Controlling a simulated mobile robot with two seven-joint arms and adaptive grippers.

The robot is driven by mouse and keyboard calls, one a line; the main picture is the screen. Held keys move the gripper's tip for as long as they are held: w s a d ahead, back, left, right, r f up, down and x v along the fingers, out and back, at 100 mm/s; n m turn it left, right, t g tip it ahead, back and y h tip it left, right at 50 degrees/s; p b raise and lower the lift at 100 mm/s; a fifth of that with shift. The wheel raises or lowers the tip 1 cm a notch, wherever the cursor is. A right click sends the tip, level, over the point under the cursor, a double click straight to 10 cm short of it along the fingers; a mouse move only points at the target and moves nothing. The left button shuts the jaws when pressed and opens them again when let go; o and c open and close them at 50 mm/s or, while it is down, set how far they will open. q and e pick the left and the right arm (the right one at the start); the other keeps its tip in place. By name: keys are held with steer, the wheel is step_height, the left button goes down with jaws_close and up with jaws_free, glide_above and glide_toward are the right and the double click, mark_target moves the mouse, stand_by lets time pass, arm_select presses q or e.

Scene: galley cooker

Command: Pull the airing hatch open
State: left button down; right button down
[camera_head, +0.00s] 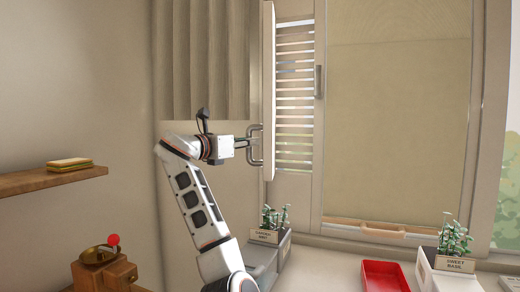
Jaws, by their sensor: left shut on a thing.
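The airing hatch (269,60) is a narrow pale panel in the window frame, seen almost edge-on. It stands swung out from the frame, and the slatted opening (294,97) shows to its right. A grey bar handle (257,162) sits on the hatch's left face. My left gripper (249,143) reaches in from the left and is shut on this handle; its fingertips are small and partly hidden there. My right gripper is not in view.
A potted mint (265,237) and a sweet basil planter (447,262) stand on the sill, with a red tray (384,276) between them. A wooden shelf (40,181) holds a sandwich at left. A coffee grinder (103,270) stands below. A curtain (205,60) hangs behind my arm.

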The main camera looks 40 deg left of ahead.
arm_select(q)
steer(key=shift+a+h, duration=0.25)
steer(key=shift+h, duration=0.05)
stand_by(0.4)
steer(key=c, duration=2)
jaws_free()
steer(key=s, duration=1.2)
steer(key=shift+d, duration=0.25)
